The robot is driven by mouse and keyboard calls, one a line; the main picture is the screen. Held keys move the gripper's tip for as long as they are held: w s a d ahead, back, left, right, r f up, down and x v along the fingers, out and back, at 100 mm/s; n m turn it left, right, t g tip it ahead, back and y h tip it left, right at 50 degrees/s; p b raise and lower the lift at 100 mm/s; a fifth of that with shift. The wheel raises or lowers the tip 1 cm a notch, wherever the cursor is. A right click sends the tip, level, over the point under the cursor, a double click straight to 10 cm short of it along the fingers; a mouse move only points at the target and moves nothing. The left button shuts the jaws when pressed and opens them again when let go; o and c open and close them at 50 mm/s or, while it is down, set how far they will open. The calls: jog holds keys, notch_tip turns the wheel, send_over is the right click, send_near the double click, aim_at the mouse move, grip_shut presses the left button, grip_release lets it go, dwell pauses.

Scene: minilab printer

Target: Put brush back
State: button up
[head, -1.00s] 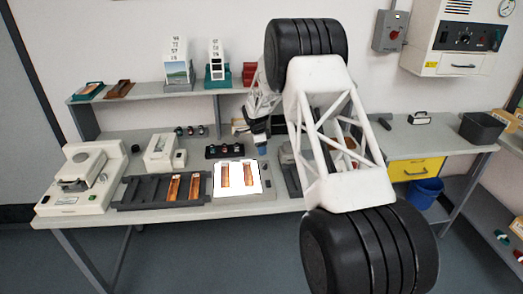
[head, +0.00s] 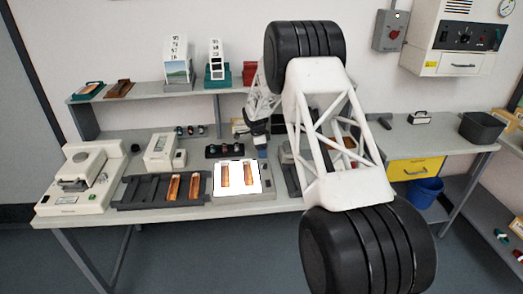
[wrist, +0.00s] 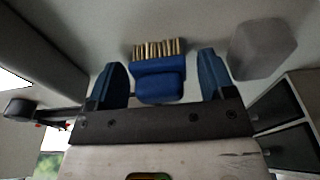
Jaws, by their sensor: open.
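The brush (wrist: 158,78) has a blue body and tan bristles. In the wrist view it sits between the two spread fingers, with a gap on each side, its bristles pointing away from the palm. My gripper (wrist: 160,68) is open and holds nothing. In the head view my gripper (head: 258,128) is over the back of the bench, right of the light table. A small blue shape (head: 262,154) just below it appears to be the brush. My arm hides part of the bench there.
The lit light table (head: 225,192) bears orange film strips. A dark tray (head: 145,193) with more strips lies to its left. A black rack (head: 224,151) stands close behind it. A grey translucent block (wrist: 262,48) is near the right finger. A shelf (head: 150,92) runs behind.

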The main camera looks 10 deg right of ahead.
jog(key=shift+r, duration=0.2)
notch_tip(320, 180, up, 12)
jog(key=a, duration=0.1)
jog(key=shift+a, duration=0.4)
jog(key=shift+f, duration=0.1)
dwell(0.7)
